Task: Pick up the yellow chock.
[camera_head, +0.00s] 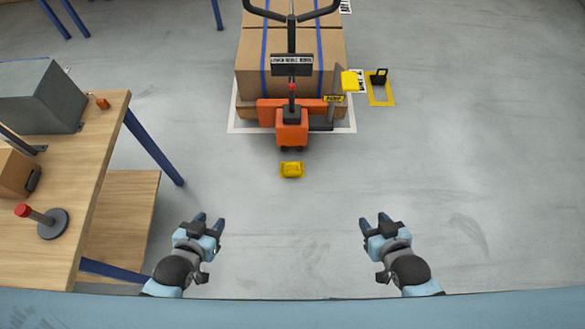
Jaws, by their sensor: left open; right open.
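A yellow chock (291,170) lies on the grey floor just in front of the orange pallet truck (291,130). A second yellow block-like thing (350,81) shows up beside the truck's right side, near a grey upright plate; I cannot tell exactly what it is. My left gripper (209,219) is open and empty, in front of and to the left of the chock on the floor. My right gripper (374,220) is open and empty, in front of and to the right of it. Both are well apart from the chock.
Cardboard boxes (335,48) with blue straps stand on a pallet behind the truck. A black thing (379,76) stands in a yellow floor frame (381,101) at right. A wooden table (80,170) with a red-topped post (43,218) is at left. The floor at right is clear.

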